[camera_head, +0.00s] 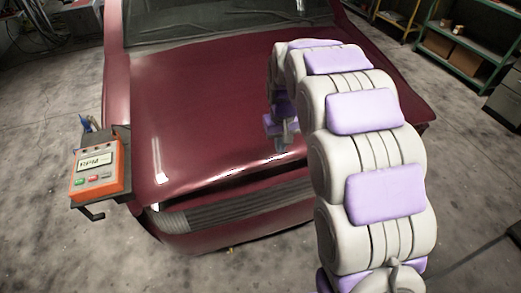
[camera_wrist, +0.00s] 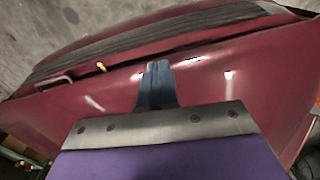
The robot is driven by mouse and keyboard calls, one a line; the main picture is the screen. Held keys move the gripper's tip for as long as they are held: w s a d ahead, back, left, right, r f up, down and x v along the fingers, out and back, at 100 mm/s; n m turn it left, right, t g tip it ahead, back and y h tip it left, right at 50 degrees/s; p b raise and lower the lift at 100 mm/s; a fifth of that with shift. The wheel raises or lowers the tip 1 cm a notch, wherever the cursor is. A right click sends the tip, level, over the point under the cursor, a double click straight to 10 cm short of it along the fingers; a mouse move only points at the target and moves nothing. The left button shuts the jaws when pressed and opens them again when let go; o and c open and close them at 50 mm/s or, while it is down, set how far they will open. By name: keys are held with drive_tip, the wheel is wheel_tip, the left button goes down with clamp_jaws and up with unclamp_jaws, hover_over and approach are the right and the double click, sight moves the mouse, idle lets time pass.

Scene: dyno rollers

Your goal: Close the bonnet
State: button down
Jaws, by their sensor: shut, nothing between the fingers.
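The bonnet (camera_head: 205,105) is a dark red panel on the front of a car, and it lies down over the engine bay. A thin dark gap shows along its front edge, above the grey grille (camera_head: 235,208). My gripper (camera_head: 283,148) is over the front part of the bonnet, partly hidden by my arm. In the wrist view, my gripper (camera_wrist: 157,68) is shut and empty, pointing down at the bonnet (camera_wrist: 225,85) close to its front edge. I cannot tell whether the fingertips touch the panel.
An orange device (camera_head: 97,170) with a small screen and buttons stands on a dark bracket at the car's front left corner. Green shelves (camera_head: 465,45) with boxes stand at the back right. The concrete floor (camera_head: 50,235) is clear in front. A yellow hook (camera_wrist: 101,67) shows by the grille.

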drive_tip(key=n+p, duration=0.1)
drive_tip(key=p, duration=0.2)
hover_over(260, 156)
drive_tip(key=s+d, duration=0.1)
wheel_tip(260, 156, down, 3)
drive_tip(key=shift+t, duration=0.3)
drive_tip(key=f, duration=0.5)
drive_tip(key=f+b, duration=0.1)
drive_tip(key=f, duration=0.3)
drive_tip(key=w+a+f, duration=0.1)
drive_tip(key=f, duration=0.4)
drive_tip(key=shift+f, duration=0.3)
